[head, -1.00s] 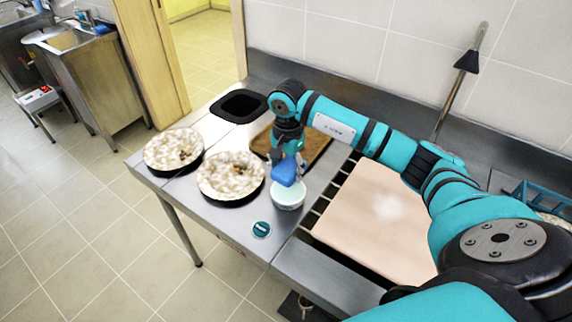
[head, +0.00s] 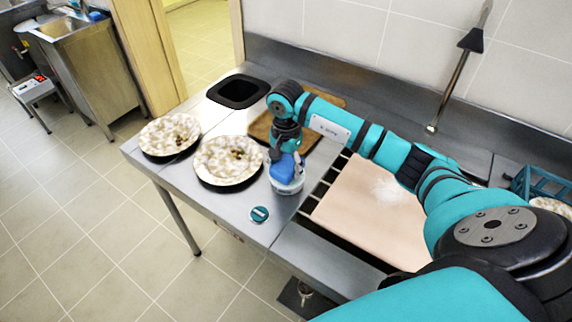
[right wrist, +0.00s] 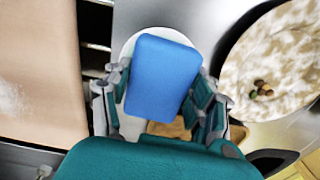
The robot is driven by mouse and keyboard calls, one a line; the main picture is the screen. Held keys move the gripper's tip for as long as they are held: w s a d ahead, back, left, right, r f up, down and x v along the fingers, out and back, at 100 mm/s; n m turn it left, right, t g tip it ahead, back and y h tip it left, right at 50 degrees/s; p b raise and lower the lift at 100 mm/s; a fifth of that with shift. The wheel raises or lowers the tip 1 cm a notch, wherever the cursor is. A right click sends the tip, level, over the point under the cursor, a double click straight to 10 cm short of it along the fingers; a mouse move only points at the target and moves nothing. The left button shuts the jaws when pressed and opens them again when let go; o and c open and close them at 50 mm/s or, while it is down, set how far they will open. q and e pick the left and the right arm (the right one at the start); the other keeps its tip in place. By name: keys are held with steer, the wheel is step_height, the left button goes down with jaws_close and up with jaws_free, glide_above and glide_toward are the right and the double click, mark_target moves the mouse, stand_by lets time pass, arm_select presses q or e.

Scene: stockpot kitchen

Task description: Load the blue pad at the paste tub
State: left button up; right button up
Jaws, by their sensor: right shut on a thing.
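My right gripper (head: 285,153) is shut on the blue pad (head: 282,169) and holds it down at the white paste tub (head: 289,187). In the right wrist view the pad (right wrist: 160,78) sits between the two fingers of the gripper (right wrist: 158,100). It covers most of the tub, whose pale rim (right wrist: 128,48) shows beside it. The paste is hidden, so I cannot tell whether the pad touches it. My left gripper is not in view.
A wooden board (head: 263,128) and a black square container (head: 238,90) lie behind. A beige slab (head: 365,215) is to the right. A long-handled tool (head: 458,85) leans at the wall.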

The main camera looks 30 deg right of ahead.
mark_target(286, 165)
steer(key=shift+f+b, duration=0.5)
stand_by(0.7)
steer(key=shift+f, duration=0.1)
stand_by(1.5)
steer(key=shift+r+p, duration=1.6)
steer(key=shift+r, duration=2)
